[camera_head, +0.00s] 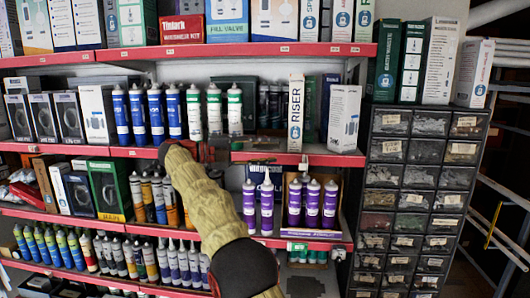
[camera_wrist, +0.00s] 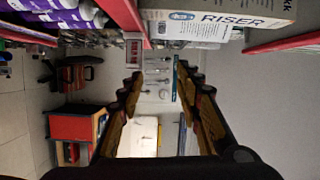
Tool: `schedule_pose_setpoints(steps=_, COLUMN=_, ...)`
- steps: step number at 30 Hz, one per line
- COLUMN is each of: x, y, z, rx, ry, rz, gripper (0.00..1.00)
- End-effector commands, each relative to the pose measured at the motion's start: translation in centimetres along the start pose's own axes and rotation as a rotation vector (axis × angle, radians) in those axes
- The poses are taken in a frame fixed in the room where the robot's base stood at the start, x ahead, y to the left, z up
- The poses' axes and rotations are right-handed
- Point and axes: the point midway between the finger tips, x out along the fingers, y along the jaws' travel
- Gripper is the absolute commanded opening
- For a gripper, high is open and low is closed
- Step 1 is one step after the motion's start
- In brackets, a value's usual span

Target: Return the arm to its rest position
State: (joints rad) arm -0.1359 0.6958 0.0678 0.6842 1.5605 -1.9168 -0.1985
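My arm (camera_head: 212,195), in a tan-green sleeve, reaches up from the bottom middle of the head view to the front of the red shelves. Its far end is near the edge of the middle shelf, and my gripper there is partly hard to make out. In the wrist view my gripper (camera_wrist: 162,84) is open, its two fingers well apart. Nothing is held between them; only the far room shows through the gap.
A RISER box (camera_head: 295,112) stands on the middle shelf (camera_head: 300,158), also close in the wrist view (camera_wrist: 235,20). Purple cartridges (camera_head: 312,204) stand below. Blue and white cartridges (camera_head: 155,115) are left. A drawer cabinet (camera_head: 412,195) stands right.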

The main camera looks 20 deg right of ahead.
Motion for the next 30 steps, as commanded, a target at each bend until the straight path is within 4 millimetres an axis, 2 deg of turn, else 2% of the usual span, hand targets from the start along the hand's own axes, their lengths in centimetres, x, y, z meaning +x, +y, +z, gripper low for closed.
schedule_pose_setpoints(steps=20, x=0.1, y=-0.2, z=0.1, rx=0.003, ry=-0.009, rz=-0.008, gripper=0.35)
schedule_pose_setpoints(steps=23, x=0.7, y=-1.4, z=0.4, rx=0.014, ry=-0.061, rz=-0.054, gripper=0.35)
schedule_pose_setpoints(steps=27, x=1.4, y=-4.8, z=1.8, rx=0.025, ry=-0.232, rz=-0.205, gripper=0.35)
schedule_pose_setpoints(steps=30, x=0.8, y=-7.5, z=2.6, rx=0.010, ry=-0.395, rz=-0.347, gripper=0.35)
